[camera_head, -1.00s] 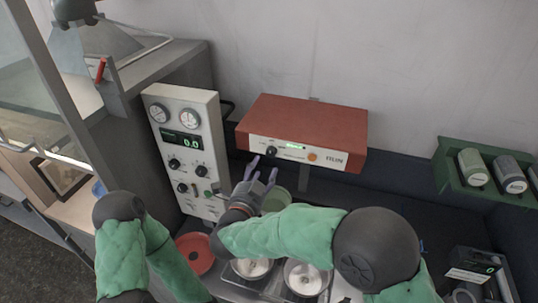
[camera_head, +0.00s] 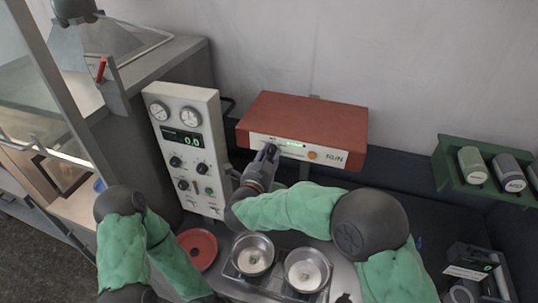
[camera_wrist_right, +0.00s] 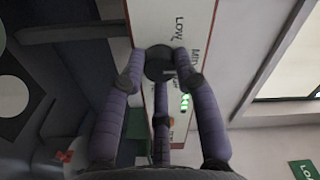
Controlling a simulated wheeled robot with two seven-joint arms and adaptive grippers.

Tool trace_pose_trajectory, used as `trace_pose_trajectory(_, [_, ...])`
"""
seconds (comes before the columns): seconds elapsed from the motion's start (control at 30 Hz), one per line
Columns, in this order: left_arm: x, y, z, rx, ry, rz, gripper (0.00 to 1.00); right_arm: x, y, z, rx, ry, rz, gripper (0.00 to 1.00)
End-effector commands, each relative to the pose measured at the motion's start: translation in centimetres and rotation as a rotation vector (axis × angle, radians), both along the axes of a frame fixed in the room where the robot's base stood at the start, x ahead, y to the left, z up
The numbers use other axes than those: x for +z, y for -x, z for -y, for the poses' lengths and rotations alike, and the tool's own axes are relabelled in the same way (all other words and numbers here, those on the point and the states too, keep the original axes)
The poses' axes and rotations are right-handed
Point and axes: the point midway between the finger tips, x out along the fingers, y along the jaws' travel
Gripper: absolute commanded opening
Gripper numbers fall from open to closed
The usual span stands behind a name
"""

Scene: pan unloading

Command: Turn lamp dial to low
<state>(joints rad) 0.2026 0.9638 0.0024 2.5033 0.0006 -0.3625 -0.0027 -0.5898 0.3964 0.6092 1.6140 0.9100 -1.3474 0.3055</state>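The lamp is a red-brown box (camera_head: 305,118) with a white front panel marked SUN, in the head view. My right gripper (camera_head: 269,152) is at the left end of the panel and covers most of the dial in the head view. In the wrist view its purple fingers (camera_wrist_right: 160,70) close in on the dial from several sides and appear to touch it. The dial's pointer is not readable. My left gripper is out of view; only its arm shows.
A white control panel (camera_head: 188,135) with gauges and knobs stands left of the lamp. Below are a red dish (camera_head: 197,262) and two metal pans (camera_head: 253,238) on a stand. A green rack (camera_head: 447,172) with canisters is at the right.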

Motion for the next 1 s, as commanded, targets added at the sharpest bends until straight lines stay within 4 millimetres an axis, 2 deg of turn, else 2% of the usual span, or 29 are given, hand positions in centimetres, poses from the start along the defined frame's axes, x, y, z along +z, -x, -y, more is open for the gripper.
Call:
trace_pose_trajectory(0.47, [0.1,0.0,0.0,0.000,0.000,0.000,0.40,0.0,0.0,0.0,-0.001,0.063,-0.022,0.00])
trace_pose_trajectory(1.0, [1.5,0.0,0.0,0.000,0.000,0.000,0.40,0.1,0.0,0.0,0.000,0.492,-0.162,0.00])
